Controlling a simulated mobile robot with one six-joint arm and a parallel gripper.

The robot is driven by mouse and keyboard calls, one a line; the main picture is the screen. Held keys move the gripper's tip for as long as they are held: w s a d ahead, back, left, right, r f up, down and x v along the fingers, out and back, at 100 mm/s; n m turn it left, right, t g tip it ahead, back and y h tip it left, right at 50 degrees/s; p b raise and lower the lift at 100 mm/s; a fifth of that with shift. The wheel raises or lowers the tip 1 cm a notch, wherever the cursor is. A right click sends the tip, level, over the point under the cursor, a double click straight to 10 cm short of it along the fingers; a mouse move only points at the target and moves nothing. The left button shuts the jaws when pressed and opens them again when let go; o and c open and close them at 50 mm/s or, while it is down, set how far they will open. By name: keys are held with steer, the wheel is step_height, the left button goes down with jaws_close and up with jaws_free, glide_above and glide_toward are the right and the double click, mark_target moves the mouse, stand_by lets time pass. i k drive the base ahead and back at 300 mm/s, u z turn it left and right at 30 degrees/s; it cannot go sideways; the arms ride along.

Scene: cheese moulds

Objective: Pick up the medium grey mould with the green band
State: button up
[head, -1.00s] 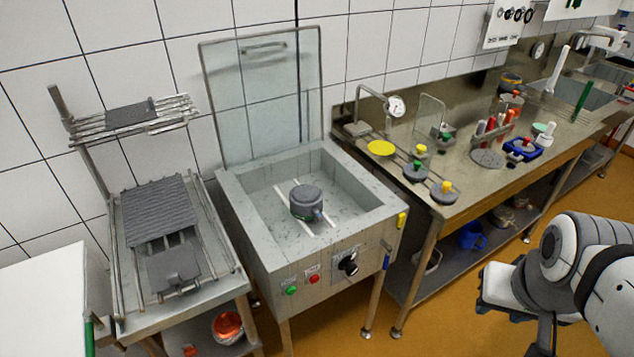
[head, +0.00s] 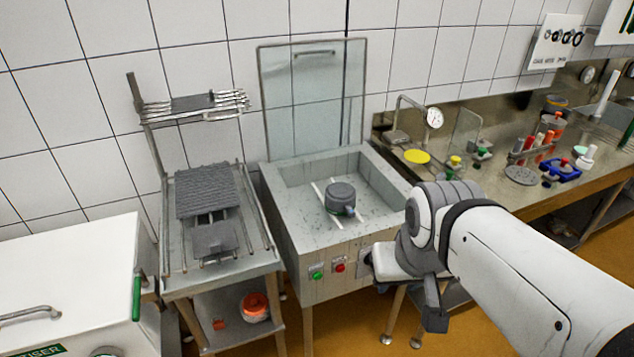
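A round grey mould (head: 341,197) sits in the open steel basin (head: 283,217), across two pale rails. A small greenish-blue patch shows low on its right side; I cannot tell whether it is a full green band. Other grey pieces with yellow or green knobs stood on the counter, and my arm now covers part of them. My gripper (head: 434,305) is at the end of my arm, in front of the basin's right side and nearer to the camera than the mould. Its fingers are not clear, and I see nothing held.
A glass lid (head: 315,98) stands raised behind the basin. A rack with a ribbed grey block (head: 205,189) is to its left, and a white chest (head: 70,275) is at the far left. The steel counter (head: 480,185) on the right holds a gauge, a yellow disc (head: 417,156) and several small items.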

mark_target(339, 197)
steer(key=z, duration=0.05)
steer(key=i, duration=1)
steer(key=u, duration=0.05)
